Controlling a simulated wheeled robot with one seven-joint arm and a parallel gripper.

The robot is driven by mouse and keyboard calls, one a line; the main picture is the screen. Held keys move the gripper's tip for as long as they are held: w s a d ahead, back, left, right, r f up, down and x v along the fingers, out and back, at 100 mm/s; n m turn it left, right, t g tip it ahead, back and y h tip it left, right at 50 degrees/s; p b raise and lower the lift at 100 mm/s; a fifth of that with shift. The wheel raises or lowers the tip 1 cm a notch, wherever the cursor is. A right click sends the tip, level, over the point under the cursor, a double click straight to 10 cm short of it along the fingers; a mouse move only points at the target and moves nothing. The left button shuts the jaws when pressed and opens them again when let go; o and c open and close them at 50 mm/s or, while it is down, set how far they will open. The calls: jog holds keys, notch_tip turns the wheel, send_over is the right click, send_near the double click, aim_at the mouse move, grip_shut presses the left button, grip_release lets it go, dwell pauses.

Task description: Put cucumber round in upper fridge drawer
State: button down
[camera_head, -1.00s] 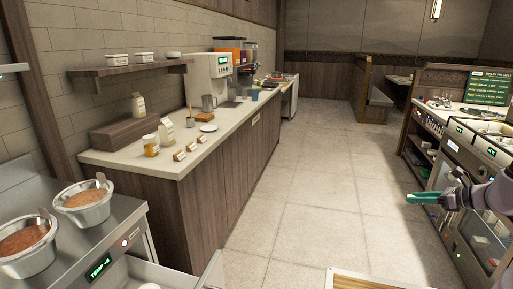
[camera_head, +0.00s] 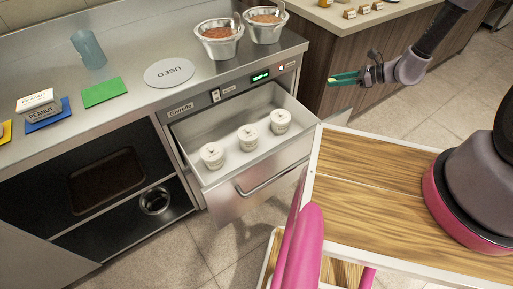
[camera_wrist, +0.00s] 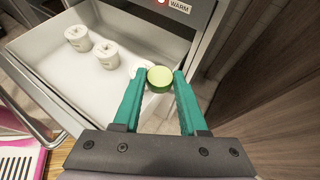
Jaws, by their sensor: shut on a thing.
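A pale green cucumber round (camera_wrist: 160,78) is held between the tips of my gripper's green fingers (camera_wrist: 158,92). In the head view my gripper (camera_head: 343,79) is in the air to the right of the open drawer, with a small pale bit of the round (camera_head: 331,82) at its tips. The open steel drawer (camera_head: 198,124) under the counter holds three white lidded tubs (camera_head: 247,138). In the wrist view the drawer (camera_wrist: 85,97) lies ahead and to the left, and one tub is partly hidden behind the gripper.
Two steel bowls (camera_head: 218,47) of food stand on the counter above the drawer. A blue cup (camera_head: 88,49), a "USED" disc (camera_head: 169,73) and coloured mats (camera_head: 104,92) lie further left. A dark open compartment (camera_head: 105,181) is left of the drawer. A wood cabinet (camera_head: 372,62) stands behind my gripper.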

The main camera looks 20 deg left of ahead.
jog(key=s+a+f+n+g+h, duration=0.1)
jog(key=s+a+f+n+g, duration=0.2)
jog(key=s+a+f, duration=0.45)
jog(key=s+a+f+n+g+h, duration=0.1)
jog(key=s+a+f+n+g, duration=0.3)
jog(key=s+a, duration=0.6)
jog(key=s+a+f+n+g, duration=0.2)
jog(key=s+a+f, duration=0.5)
jog(key=a, duration=0.4)
jog(key=f, duration=0.9)
jog(key=shift+s+d+f, duration=0.1)
jog(key=shift+d, duration=0.15)
jog(key=shift+f, duration=0.1)
jog(key=shift+c, duration=2.2)
grip_release()
jog(key=v, duration=1.2)
jog(key=shift+r, duration=0.2)
